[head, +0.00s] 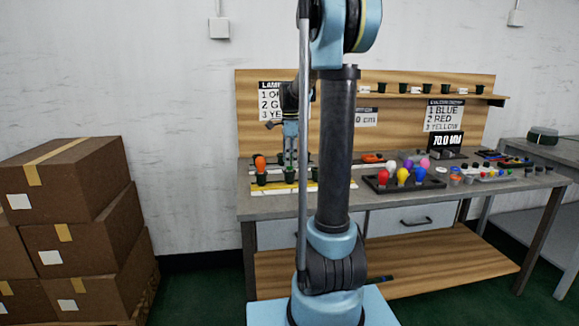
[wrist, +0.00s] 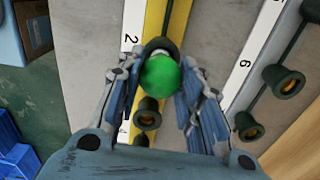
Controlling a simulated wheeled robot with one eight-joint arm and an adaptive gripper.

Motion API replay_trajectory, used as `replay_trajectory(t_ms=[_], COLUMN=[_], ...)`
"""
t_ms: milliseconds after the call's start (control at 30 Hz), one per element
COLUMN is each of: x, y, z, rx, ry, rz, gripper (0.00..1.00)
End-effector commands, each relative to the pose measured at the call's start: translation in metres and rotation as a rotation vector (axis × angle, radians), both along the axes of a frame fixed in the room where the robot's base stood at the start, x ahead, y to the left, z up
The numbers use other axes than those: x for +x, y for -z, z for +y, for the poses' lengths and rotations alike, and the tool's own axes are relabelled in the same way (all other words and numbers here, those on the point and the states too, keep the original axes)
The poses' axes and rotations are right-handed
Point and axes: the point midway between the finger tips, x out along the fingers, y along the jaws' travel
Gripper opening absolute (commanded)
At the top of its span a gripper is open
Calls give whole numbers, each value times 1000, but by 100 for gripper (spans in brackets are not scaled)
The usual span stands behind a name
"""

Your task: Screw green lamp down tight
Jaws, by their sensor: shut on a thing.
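The green lamp (wrist: 161,75) shows as a round green bulb in the wrist view. It sits at a dark socket (wrist: 160,45) on the yellow strip, and the bulb hides most of that socket's mouth. My gripper (wrist: 158,82) has its two fingers on either side of the bulb and is shut on it. How deep the lamp sits in the socket cannot be told.
An orange lamp (head: 260,163) stands in a socket left of my gripper. An empty socket (wrist: 148,115) lies close to the green lamp, and more sockets (wrist: 283,80) stand to the right. A dark tray (head: 375,184) of coloured lamps is on the bench right of my arm.

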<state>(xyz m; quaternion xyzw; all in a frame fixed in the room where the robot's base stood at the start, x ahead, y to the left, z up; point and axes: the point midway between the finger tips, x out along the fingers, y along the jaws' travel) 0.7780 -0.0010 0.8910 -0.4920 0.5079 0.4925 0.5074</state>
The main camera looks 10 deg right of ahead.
Motion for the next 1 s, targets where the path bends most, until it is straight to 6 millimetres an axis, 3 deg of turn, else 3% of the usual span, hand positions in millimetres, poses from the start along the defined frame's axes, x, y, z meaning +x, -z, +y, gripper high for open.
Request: replay_trajectory(t_ms=[267, 700, 1000], x=[0, -1, -1], y=[0, 1, 1], z=[0, 0, 0], rx=[0, 0, 0], ry=[7, 363, 400], rz=[0, 0, 0], gripper=[16, 16, 16])
